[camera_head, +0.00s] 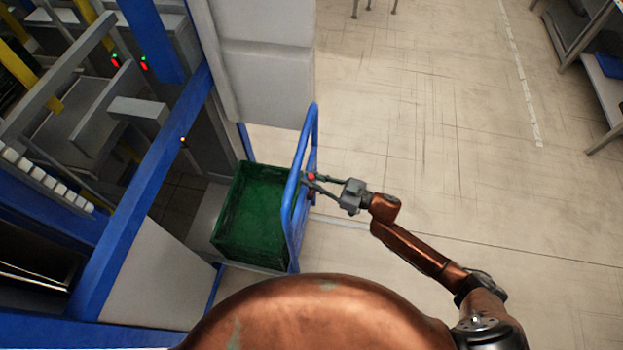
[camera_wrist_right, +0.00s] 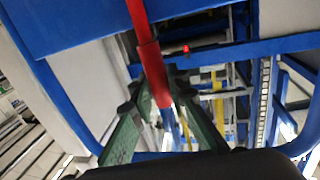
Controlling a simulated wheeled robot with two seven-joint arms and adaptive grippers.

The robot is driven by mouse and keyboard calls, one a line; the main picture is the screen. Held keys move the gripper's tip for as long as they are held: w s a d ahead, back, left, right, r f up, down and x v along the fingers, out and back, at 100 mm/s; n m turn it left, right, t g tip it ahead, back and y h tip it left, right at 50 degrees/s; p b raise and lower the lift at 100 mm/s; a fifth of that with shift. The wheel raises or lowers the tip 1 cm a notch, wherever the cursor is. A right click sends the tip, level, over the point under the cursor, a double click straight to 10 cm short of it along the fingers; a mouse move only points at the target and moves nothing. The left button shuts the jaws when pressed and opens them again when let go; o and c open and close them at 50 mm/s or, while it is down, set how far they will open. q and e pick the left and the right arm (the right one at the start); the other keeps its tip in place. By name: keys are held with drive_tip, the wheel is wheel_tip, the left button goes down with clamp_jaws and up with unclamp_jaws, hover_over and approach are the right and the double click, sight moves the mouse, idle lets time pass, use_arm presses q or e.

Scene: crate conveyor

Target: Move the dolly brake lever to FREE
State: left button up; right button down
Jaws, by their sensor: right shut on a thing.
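The dolly has a blue tubular handle frame (camera_head: 294,205) and carries a green crate (camera_head: 252,215). A small red lever (camera_head: 311,178) shows at the right side of the handle frame. My right gripper (camera_head: 313,183) reaches in from the right and is shut on the red lever. In the right wrist view the lever (camera_wrist_right: 150,62) runs down from the top edge between the green fingers of my right gripper (camera_wrist_right: 158,95). The fingers hide part of the lever. No FREE mark can be read. My left gripper is not in view.
A blue and grey conveyor frame (camera_head: 140,190) stands left of the dolly. A tall light grey cabinet (camera_head: 265,75) stands behind it. The floor (camera_head: 430,120) to the right is open, with shelving (camera_head: 600,90) at the far right.

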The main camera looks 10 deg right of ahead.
idle(0.5)
drive_tip(key=s+a+f+n+y+b, duration=0.1)
drive_tip(key=s+a+f+n, duration=0.1)
drive_tip(key=s+n, duration=0.4)
drive_tip(key=shift+s+f+n, duration=0.2)
drive_tip(key=shift+s+n, duration=0.2)
drive_tip(key=shift+n, duration=0.3)
drive_tip(key=c, duration=1.8)
unclamp_jaws()
drive_tip(key=shift+c, duration=0.2)
